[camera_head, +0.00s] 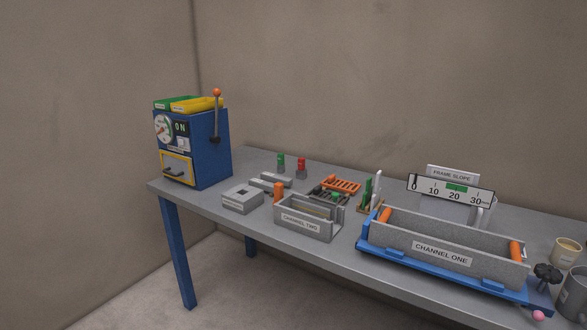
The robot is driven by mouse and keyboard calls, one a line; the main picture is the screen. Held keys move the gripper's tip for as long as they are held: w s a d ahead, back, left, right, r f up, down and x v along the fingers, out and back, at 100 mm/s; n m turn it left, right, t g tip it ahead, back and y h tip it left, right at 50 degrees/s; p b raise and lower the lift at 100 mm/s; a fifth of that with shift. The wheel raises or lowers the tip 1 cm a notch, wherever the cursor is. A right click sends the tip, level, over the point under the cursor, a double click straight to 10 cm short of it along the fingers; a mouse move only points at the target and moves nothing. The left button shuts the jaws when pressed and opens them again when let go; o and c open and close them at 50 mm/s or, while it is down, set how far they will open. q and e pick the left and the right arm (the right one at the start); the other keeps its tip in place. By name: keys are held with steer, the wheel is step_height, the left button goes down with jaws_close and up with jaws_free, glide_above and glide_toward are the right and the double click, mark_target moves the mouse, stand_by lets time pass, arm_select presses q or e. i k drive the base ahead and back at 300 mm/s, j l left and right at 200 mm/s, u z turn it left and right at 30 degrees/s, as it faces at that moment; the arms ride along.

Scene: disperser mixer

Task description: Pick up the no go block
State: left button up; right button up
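A small block with a red top and dark base (301,165) stands upright near the back of the grey table. A similar piece with a green top (281,163) stands just left of it. No label is readable on either, so I cannot tell for certain which is the no go block; red may mark it. Neither of my grippers is in view, and nothing touches these pieces.
A blue machine (208,146) with an orange-knobbed lever stands at the left end of the table (225,221). A grey box (242,200), the channel two trough (308,219) and an orange rack (341,184) are nearer the middle.

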mark_target(302, 174)
steer(key=i+j, duration=0.75)
steer(key=j, duration=0.3)
steer(key=i+j, duration=0.4)
steer(key=j+z, duration=0.05)
steer(key=j, duration=0.05)
